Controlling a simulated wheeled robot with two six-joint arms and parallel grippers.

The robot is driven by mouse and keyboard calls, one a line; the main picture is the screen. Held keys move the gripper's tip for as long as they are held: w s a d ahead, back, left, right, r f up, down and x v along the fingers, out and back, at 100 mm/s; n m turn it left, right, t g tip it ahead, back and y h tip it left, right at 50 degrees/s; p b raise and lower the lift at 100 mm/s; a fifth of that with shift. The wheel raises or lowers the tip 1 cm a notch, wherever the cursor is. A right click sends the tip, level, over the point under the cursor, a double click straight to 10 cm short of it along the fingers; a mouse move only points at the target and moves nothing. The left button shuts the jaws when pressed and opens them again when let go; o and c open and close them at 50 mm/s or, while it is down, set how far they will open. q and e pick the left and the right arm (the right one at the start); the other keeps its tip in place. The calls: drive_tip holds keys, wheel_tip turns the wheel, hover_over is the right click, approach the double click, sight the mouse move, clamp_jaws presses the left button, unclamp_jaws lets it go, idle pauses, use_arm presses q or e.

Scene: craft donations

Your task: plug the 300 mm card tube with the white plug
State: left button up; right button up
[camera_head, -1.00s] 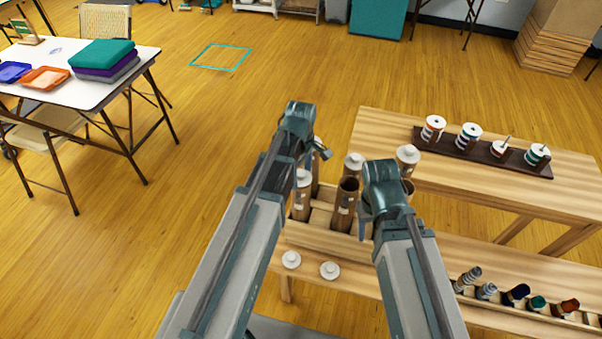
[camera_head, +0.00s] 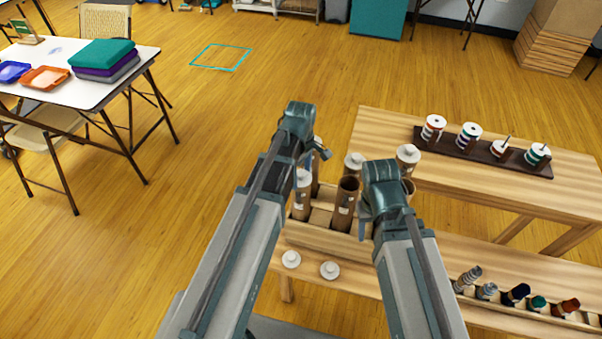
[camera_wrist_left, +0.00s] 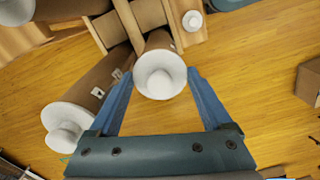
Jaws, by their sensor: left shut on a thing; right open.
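My left gripper (camera_head: 306,168) is shut on a white plug (camera_wrist_left: 160,78) at the end of a brown card tube (camera_wrist_left: 159,42). In the head view this plug (camera_head: 303,179) tops the front-left tube (camera_head: 300,205), partly behind my finger. I cannot tell how deep it sits. Beside it an upright tube (camera_head: 344,208) has an open, dark top. My right gripper (camera_head: 378,222) is open, in front of another tube that it partly hides. Tube lengths cannot be read.
The tubes stand in a wooden rack (camera_head: 322,235). Other white plugs (camera_head: 354,159) (camera_head: 408,153) top tubes behind. Two loose white plugs (camera_head: 291,259) (camera_head: 330,270) lie on the bench front. Spools stand on a dark tray (camera_head: 487,156); small spools line the right front.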

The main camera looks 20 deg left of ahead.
sight(301, 173)
use_arm(q)
drive_tip(key=shift+f+b, duration=0.5)
drive_tip(key=shift+f, duration=0.05)
drive_tip(key=o, duration=1)
drive_tip(key=shift+r, duration=0.15)
wheel_tip(301, 173, up, 11)
drive_tip(key=p, duration=1.1)
